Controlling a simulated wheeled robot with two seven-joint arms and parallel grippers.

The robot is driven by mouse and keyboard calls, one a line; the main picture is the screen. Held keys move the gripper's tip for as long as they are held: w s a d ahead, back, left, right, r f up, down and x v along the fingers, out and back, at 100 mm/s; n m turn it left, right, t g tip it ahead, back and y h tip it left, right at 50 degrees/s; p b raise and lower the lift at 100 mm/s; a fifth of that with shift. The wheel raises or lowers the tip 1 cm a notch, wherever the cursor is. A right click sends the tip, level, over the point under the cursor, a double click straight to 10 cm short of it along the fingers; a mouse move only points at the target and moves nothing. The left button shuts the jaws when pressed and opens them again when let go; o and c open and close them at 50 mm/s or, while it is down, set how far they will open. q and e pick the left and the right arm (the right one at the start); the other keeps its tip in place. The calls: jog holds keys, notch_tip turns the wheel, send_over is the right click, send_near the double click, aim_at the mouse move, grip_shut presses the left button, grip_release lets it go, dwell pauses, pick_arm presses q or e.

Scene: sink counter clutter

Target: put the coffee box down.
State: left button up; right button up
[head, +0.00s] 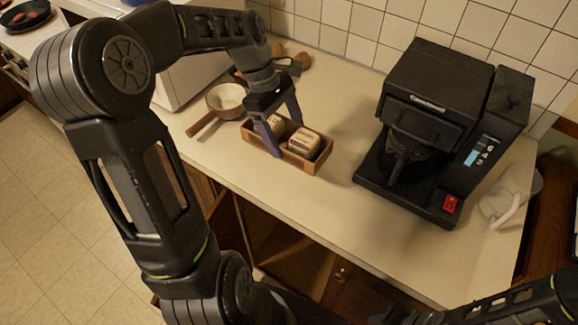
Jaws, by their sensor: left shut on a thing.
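My left gripper (281,123) reaches down over a small wooden tray (300,163) on the counter. It is shut on a small cream box with dark markings, which I take to be the coffee box (276,122). This box is at the tray's left end, partly hidden by the fingers. I cannot tell whether it touches the tray's bottom. A similar cream box (304,142) sits in the tray's right part, just beside it. Part of my right arm shows at the lower right, but its gripper is not visible.
A pan with a wooden handle (226,97) stands left of the tray. Brown round items (303,61) lie behind my left gripper. A large black coffee maker (424,130) stands to the right. A clear glass item (508,203) is at the far right. Counter between tray and coffee maker is bare.

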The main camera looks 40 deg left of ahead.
aim_at(283, 142)
pick_arm(q)
notch_tip(283, 142, down, 6)
jog(key=b, duration=0.4)
jog(key=shift+b, duration=0.35)
jog(key=shift+f, duration=0.25)
jog(key=shift+r, duration=0.1)
notch_tip(283, 142, down, 3)
jog(key=b, duration=0.3)
jog(key=shift+f, duration=0.2)
jog(key=shift+f+b, duration=0.15)
jog(key=shift+b, duration=0.15)
jog(key=shift+f, duration=0.2)
jog(key=o, duration=1.3)
